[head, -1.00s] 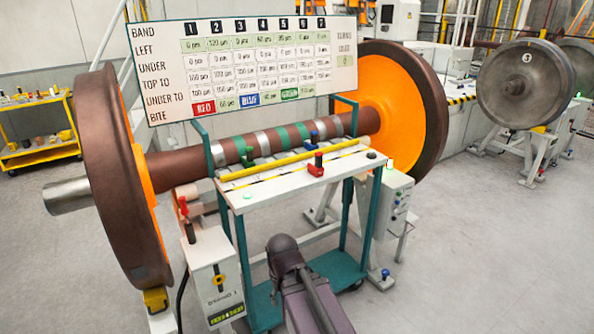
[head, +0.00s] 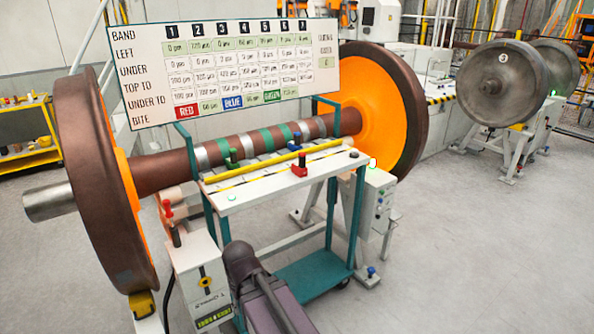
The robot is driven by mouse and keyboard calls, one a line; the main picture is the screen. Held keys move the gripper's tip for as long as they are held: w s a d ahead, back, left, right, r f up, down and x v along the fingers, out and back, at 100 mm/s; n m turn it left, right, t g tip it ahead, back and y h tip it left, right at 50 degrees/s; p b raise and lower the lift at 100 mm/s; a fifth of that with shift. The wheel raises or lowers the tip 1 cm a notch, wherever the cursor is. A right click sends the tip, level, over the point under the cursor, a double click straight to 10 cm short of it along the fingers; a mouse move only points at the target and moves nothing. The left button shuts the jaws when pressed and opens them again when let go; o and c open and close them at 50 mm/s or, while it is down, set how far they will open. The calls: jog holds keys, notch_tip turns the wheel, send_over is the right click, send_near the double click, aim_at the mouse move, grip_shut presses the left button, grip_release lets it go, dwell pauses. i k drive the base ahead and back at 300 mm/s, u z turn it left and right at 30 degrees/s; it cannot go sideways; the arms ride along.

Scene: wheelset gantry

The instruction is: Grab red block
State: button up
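The red block (head: 299,169) stands on the white top of the teal cart (head: 275,191), near its right part. Nothing touches the red block from my arm. Part of my arm (head: 247,268), a dark purple-grey link, shows at the bottom, in front of the cart. My gripper is not in view.
The wheelset's brown axle (head: 160,170) and two large wheels stand behind and beside the cart. A board (head: 225,75) with a table hangs above. A white box (head: 199,270) with a red-topped post (head: 168,210) stands left of the cart.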

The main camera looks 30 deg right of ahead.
aim_at(299, 168)
jog(key=z, duration=0.05)
jog(key=i, duration=1)
jog(key=u, duration=0.05)
